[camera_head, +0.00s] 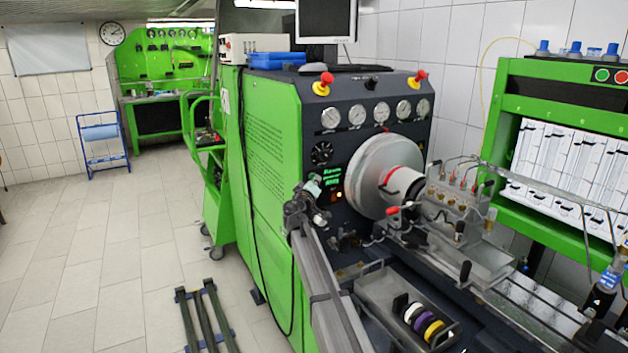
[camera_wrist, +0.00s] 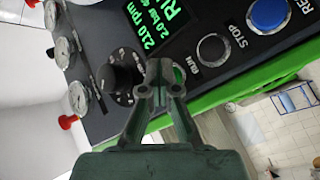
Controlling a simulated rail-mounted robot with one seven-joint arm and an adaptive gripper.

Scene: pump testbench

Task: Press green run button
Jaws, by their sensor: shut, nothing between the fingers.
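The green run button (camera_wrist: 179,74) shows as a small green sliver on the dark panel (camera_wrist: 190,25) in the wrist view, mostly hidden behind my fingertips. The RUN label is beside it. My gripper (camera_wrist: 162,75) is shut and empty, its tips directly in front of the button; I cannot tell whether they touch it. In the head view my gripper (camera_head: 314,186) is at the panel's left part, below the green-lettered display (camera_head: 332,177), and hides the button there.
In the wrist view a dark STOP button (camera_wrist: 213,50) and a blue RESET button (camera_wrist: 268,15) are to the upper right. A black knob (camera_wrist: 119,78) is just left of my fingers. Pressure gauges (camera_head: 357,115) and red mushroom buttons (camera_head: 323,82) are above the display.

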